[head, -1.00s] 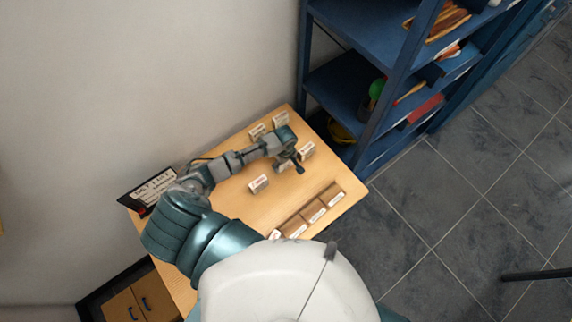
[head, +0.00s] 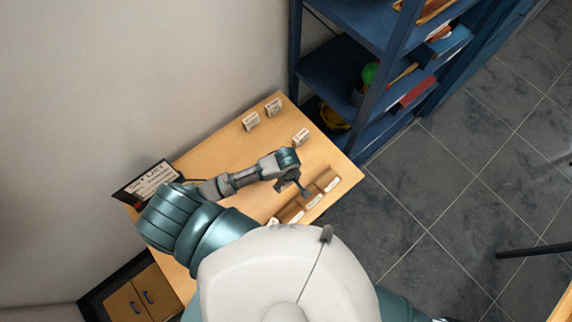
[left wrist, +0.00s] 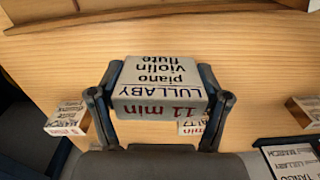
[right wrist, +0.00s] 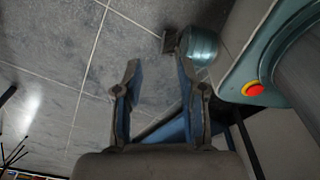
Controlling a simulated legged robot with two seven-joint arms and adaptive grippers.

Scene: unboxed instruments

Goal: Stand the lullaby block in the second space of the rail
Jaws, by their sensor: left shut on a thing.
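The lullaby block (left wrist: 160,88) is a pale block with printed words reading LULLABY, piano, violin, flute and 11 min; the print is upside down in the left wrist view. My left gripper (head: 299,192) is shut on it, with a finger on each side (left wrist: 160,95). In the head view the gripper hides the block and hangs near the wooden rail (head: 322,189). The rail runs along the table's near right edge, with white labels along its front. The gripper covers part of the rail, so its spaces are not all clear. My right gripper (right wrist: 157,78) is open and empty, away from the table.
Other pale blocks stand on the table: two at the back (head: 250,121) (head: 273,107) and one nearer the rail (head: 301,137). A printed sign (head: 152,181) stands at the left by the wall. A blue shelf (head: 335,75) stands beyond the table.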

